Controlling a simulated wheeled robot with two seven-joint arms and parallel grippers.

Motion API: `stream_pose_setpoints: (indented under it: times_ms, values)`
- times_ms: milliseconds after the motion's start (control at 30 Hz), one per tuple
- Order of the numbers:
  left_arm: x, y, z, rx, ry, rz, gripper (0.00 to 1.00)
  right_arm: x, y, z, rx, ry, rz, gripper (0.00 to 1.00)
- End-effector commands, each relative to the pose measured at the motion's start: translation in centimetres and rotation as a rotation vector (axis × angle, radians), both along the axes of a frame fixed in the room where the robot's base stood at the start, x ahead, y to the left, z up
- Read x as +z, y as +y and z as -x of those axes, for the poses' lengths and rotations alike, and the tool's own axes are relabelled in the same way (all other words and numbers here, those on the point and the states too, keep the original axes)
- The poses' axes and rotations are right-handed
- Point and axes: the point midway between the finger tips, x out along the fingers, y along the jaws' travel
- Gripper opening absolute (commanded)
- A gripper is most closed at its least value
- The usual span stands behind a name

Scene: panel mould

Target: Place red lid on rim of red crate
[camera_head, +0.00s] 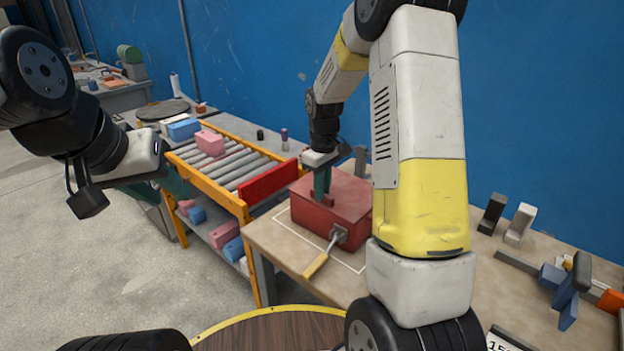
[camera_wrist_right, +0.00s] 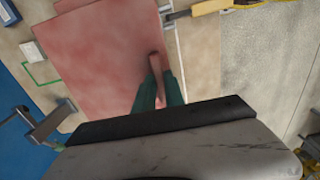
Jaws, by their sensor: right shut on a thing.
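The red crate (camera_head: 318,225) stands on the tan workbench, inside a white outline. The flat red lid (camera_head: 347,190) lies over the crate's top, roughly level. The lid also fills the upper middle of the right wrist view (camera_wrist_right: 100,60). I cannot tell whether it touches the rim all round. My right gripper (camera_head: 322,196) points down, with its green fingers shut on the lid's upright red handle (camera_wrist_right: 157,66). My left gripper (camera_head: 160,183) is at the left, well away from the crate and above the floor. Whether its fingers are open is unclear.
A yellow-handled tool or clamp (camera_head: 322,258) sits at the crate's front. A roller rack (camera_head: 232,167) with pink and blue blocks stands to the left, with a red board (camera_head: 270,180) at its end. Grey brackets and blue clamps (camera_head: 568,290) occupy the bench's right side.

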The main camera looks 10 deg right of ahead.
Motion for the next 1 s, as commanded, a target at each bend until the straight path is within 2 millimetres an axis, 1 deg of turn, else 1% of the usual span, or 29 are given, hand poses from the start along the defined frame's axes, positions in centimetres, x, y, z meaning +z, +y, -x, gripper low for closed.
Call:
stream_pose_setpoints:
  times_ms: [33,67,133,167,467,567,667,900,1000]
  values:
    - [0.0,0.0,0.0,0.000,0.000,0.000,0.36,-0.2,0.0,0.0,0.000,0.001,0.001,0.00]
    - [0.0,0.0,0.0,0.000,0.000,0.000,0.36,-0.2,0.0,0.0,0.000,0.001,0.001,0.20]
    - [0.0,0.0,0.0,0.000,0.000,0.000,0.36,-0.1,0.0,0.0,0.000,0.001,0.001,0.34]
    - [0.0,0.0,0.0,0.000,0.000,0.000,0.36,-0.1,0.0,0.0,0.000,0.001,0.000,0.36]
    - [0.0,0.0,0.0,0.000,0.000,0.000,0.36,0.0,0.0,0.0,0.000,0.000,0.000,0.36]
    - [0.0,0.0,0.0,0.000,0.000,0.000,0.36,0.6,0.0,0.0,0.000,-0.001,-0.001,0.36]
    - [0.0,0.0,0.0,0.000,0.000,0.000,0.36,2.1,0.0,-0.1,0.000,-0.004,0.000,0.36]
    - [0.0,0.0,0.0,0.000,0.000,0.000,0.36,7.3,0.0,-0.1,-0.001,-0.004,-0.001,0.36]
    - [0.0,0.0,0.0,0.000,0.000,0.000,0.36,9.3,0.0,-0.1,0.000,-0.004,-0.001,0.36]
